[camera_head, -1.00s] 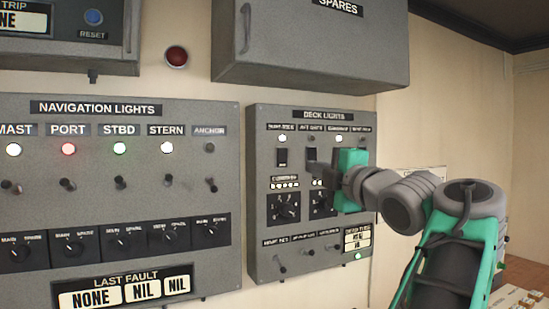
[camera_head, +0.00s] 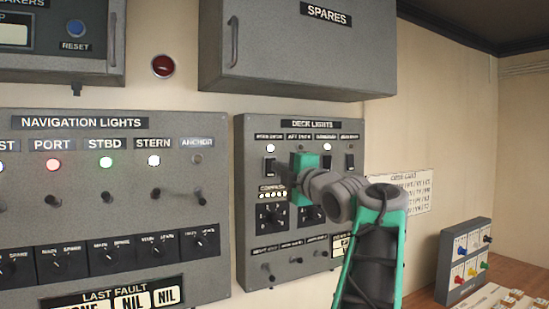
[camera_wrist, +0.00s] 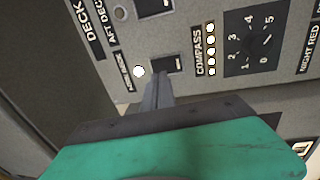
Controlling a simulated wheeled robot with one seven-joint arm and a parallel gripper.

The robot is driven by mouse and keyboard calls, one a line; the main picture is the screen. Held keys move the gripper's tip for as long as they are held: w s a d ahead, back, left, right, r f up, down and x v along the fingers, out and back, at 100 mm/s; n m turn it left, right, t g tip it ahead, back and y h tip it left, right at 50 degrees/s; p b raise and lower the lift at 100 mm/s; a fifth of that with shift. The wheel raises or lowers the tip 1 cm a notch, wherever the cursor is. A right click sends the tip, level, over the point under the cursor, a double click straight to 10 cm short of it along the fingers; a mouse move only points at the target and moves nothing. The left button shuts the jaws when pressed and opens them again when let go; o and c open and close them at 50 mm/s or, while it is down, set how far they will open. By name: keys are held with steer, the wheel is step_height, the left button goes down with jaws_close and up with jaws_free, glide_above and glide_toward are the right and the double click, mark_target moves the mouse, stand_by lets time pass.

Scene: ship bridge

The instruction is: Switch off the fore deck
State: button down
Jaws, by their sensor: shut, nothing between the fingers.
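The deck lights panel (camera_head: 243,215) hangs on the wall, with the fore deck rocker switch (camera_head: 270,167) at its upper left. The fore deck lamp (camera_head: 270,148) above that switch is lit white. My gripper (camera_head: 284,173) is shut and empty, its fingers pointing at the panel just right of and slightly below the switch. In the wrist view, the fingertips (camera_wrist: 158,78) lie close to the fore deck switch (camera_wrist: 170,64) and overlap its edge; I cannot tell whether they touch it. The lit lamp (camera_wrist: 138,71) shows beside them.
The aft deck switch is largely hidden behind my gripper. The compass knob (camera_head: 271,216) sits below the fore deck switch. The navigation lights panel (camera_head: 100,215) is left, the spares cabinet (camera_head: 297,45) above. A small box with coloured levers (camera_head: 465,258) stands at right.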

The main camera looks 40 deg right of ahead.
steer(key=shift+p+x, duration=0.35)
steer(key=shift+x, duration=1)
steer(key=shift+w+r+p, duration=0.2)
steer(key=shift+r+p, duration=0.3)
steer(key=shift+p, duration=0.25)
steer(key=shift+s+f+y+b, duration=0.1)
steer(key=shift+f+y+b, duration=0.2)
steer(key=shift+f+b, duration=0.2)
steer(key=b, duration=0.4)
glide_toward(269, 160)
steer(key=s+a+r, duration=0.2)
steer(key=s, duration=0.4)
steer(key=shift+s+g, duration=0.2)
steer(key=shift+g, duration=0.1)
